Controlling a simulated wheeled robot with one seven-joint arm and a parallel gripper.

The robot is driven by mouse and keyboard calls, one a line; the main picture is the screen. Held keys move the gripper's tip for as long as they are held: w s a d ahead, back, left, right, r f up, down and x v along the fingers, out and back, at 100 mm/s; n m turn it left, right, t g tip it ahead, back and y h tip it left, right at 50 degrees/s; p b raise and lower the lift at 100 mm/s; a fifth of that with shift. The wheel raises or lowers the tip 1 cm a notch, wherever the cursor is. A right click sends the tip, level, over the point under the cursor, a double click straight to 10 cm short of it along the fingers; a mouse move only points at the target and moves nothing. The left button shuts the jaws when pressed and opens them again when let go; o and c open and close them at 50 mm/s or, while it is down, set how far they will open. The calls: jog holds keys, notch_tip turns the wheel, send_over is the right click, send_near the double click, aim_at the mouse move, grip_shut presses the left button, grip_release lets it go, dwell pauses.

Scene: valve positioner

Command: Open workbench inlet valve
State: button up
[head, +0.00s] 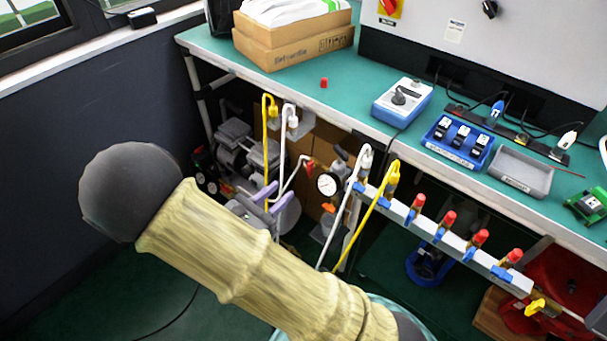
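A pale manifold bar (452,246) runs along the front edge under the workbench. It carries several small valves with blue handles (411,216) and red caps (449,217). A yellow handle (536,306) sits at the bar's lower right end. No label that I can read marks the inlet valve, and I cannot tell whether any valve is open. A white hose (346,210) and a yellow hose (364,225) join the bar's left end. My arm, in a tan sleeve, crosses the lower front and hides part of the floor and equipment. My gripper does not show.
The green workbench (300,92) holds cardboard boxes (290,50), a blue meter (402,100), a blue tray (457,143) and a grey tray (521,172). A gauge (328,186) and pump equipment stand beneath. A dark wall (60,150) is at left.

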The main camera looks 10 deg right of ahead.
aim_at(308, 168)
jog(key=b+x, duration=0.2)
jog(key=x, duration=0.7)
jog(key=shift+w+d, duration=0.1)
jog(key=shift+d, duration=0.05)
jog(key=shift+c, duration=0.4)
grip_shut()
